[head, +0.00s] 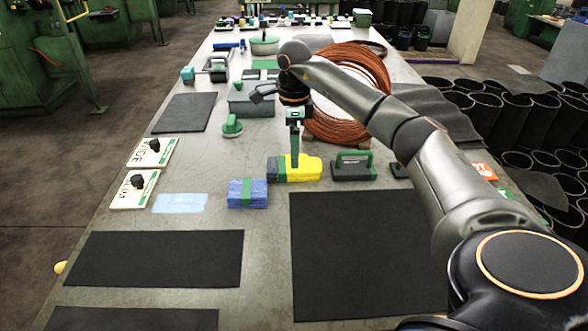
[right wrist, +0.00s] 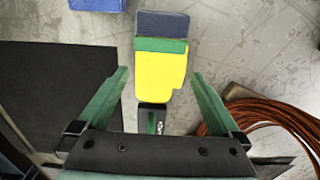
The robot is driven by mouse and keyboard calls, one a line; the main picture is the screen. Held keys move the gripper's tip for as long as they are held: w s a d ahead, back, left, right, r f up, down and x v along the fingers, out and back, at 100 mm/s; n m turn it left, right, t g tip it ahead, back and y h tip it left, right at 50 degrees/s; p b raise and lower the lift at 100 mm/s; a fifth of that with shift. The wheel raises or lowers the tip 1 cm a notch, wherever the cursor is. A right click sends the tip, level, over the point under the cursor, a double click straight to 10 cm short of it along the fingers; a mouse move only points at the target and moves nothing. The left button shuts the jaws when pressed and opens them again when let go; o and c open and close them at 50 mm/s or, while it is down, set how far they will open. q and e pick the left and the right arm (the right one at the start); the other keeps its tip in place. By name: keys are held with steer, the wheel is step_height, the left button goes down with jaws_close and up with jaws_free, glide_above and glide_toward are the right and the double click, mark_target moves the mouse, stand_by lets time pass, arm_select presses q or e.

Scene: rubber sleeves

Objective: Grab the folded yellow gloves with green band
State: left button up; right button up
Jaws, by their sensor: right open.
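The folded yellow gloves with a green band and a dark grey cuff (head: 306,170) lie flat on the long grey table in the head view. In the right wrist view the gloves (right wrist: 160,75) lie ahead between my fingers, cuff at the top and yellow part below. My right gripper (head: 295,158) is over the gloves, pointing down, with its fingers apart and nothing held. In the right wrist view its two green fingers (right wrist: 160,78) show on either side of the gloves. The head view does not clearly show the height gap. My left gripper is not in view.
A blue folded bundle with green band (head: 248,194) lies left of the gloves. A dark block with green handle (head: 353,165) stands close on the right. A copper cable coil (head: 348,95) is behind. A black mat (head: 365,255) lies in front.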

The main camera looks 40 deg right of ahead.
steer(key=f, duration=0.4)
steer(key=shift+s+d+f, duration=0.1)
steer(key=shift+s+f, duration=0.1)
steer(key=shift+f, duration=0.2)
steer(key=c, duration=1.1)
